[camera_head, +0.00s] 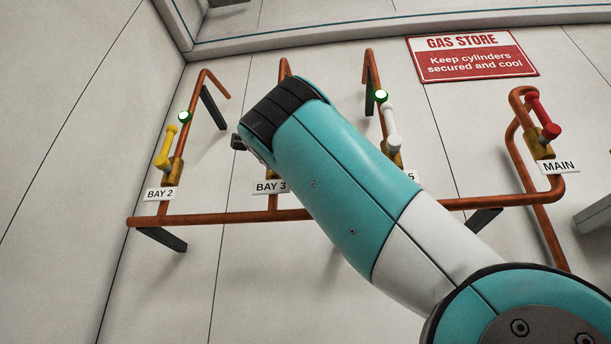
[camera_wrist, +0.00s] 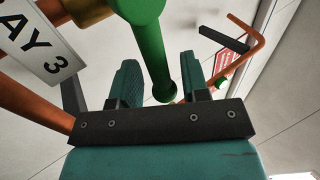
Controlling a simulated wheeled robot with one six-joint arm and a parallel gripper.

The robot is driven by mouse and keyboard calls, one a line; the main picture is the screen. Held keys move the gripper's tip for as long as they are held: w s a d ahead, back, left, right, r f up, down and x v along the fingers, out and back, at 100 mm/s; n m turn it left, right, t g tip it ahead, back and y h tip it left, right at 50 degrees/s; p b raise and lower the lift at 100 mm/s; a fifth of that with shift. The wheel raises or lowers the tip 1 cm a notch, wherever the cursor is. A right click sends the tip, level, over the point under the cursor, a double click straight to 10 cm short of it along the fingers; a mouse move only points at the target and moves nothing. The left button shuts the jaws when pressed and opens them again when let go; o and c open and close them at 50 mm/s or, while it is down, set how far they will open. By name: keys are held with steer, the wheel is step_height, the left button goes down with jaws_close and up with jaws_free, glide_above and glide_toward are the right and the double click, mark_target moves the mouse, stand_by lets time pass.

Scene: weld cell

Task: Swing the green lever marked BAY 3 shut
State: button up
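The green lever (camera_wrist: 152,45) shows in the wrist view, coming down from the top, beside the white BAY 3 label (camera_wrist: 42,48). Its free end lies between the two fingers of my gripper (camera_wrist: 160,72), with a narrow gap on each side, so the gripper looks open around it. I cannot tell whether either finger touches it. In the head view my arm hides the green lever and most of my gripper. The BAY 3 label (camera_head: 270,187) shows there just left of my arm, on the copper pipe.
A yellow lever (camera_head: 166,147) at BAY 2 stands left, a white lever (camera_head: 391,128) right of my arm, and a red lever (camera_head: 543,115) at MAIN further right. A copper pipe (camera_head: 220,217) runs across below them. A red sign (camera_head: 472,56) hangs above.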

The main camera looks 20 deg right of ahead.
steer(key=shift+s+a+f+b, duration=0.15)
steer(key=shift+s+f+b, duration=0.05)
steer(key=shift+f+b, duration=0.1)
steer(key=b+v, duration=0.8)
steer(key=v, duration=0.8)
steer(key=shift+s, duration=0.35)
steer(key=shift+a+f, duration=0.1)
